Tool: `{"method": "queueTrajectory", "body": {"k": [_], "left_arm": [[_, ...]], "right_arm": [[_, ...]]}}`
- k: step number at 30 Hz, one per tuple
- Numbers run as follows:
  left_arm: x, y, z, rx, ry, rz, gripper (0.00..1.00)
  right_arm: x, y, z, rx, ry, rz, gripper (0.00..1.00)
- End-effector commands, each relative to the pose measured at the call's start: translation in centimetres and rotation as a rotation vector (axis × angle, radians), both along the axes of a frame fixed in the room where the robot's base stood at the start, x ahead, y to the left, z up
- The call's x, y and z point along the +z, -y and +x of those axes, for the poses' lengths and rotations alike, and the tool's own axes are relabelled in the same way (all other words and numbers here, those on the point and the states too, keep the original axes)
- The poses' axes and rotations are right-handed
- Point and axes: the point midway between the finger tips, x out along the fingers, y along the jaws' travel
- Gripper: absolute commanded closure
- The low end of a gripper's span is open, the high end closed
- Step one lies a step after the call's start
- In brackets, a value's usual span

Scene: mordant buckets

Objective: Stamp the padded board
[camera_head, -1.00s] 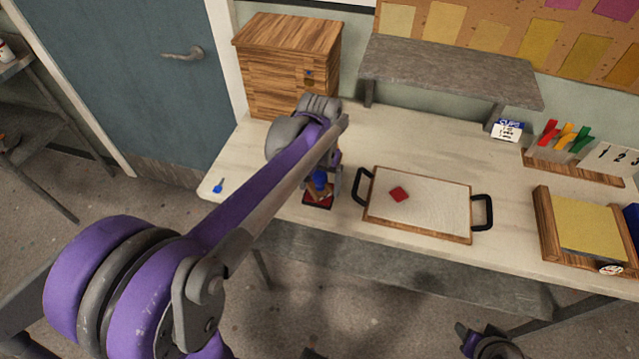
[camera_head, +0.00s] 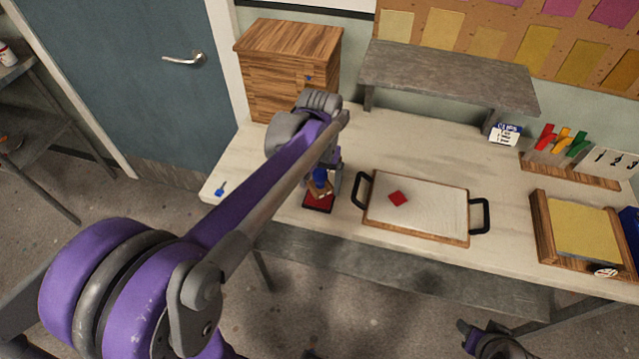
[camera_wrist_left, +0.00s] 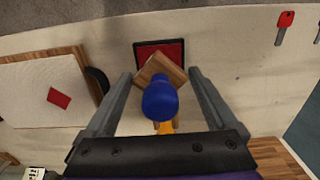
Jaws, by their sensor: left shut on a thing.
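The padded board (camera_head: 430,215) lies on the table, pale on top with wooden edges and two black handles. A red square mark (camera_head: 398,198) is on its left part; it also shows in the left wrist view (camera_wrist_left: 59,98). My left gripper (camera_wrist_left: 160,74) is shut on the stamp, which has a blue knob (camera_wrist_left: 159,99) and a wooden block (camera_wrist_left: 156,70).
A wooden drawer box (camera_head: 285,68) and a grey raised shelf (camera_head: 450,75) stand behind. A wooden tray with a yellow pad (camera_head: 583,230) is at the right. A small blue key-like item (camera_head: 220,188) lies at the left edge. Table around the board is mostly clear.

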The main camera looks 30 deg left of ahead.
Motion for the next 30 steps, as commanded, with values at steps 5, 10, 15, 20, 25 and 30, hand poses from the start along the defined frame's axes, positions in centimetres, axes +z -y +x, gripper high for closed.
{"method": "queueTrajectory", "body": {"k": [5, 10, 15, 20, 25, 30], "left_arm": [[1.8, 0.0, 0.1, 0.000, 0.003, 0.001, 0.45], [3.1, 0.0, 0.1, 0.000, 0.003, 0.001, 0.45], [4.3, 0.0, 0.1, 0.000, 0.002, 0.000, 0.45], [4.4, 0.0, 0.0, 0.000, 0.000, 0.000, 0.45], [4.3, 0.0, 0.0, 0.000, 0.000, 0.000, 0.45], [4.3, 0.0, 0.0, 0.000, 0.000, 0.000, 0.45]], "right_arm": [[1.3, 0.0, 0.5, 0.000, 0.010, 0.000, 0.50], [2.3, 0.0, 0.9, 0.000, 0.018, 0.000, 0.50], [3.2, 0.0, 1.3, 0.000, 0.025, 0.000, 0.50], [3.2, 0.0, 1.3, 0.000, 0.025, 0.000, 0.50], [3.1, 0.0, 1.3, 0.000, 0.025, 0.000, 0.50], [3.2, 0.0, 1.3, 0.000, 0.025, 0.000, 0.50]]}}
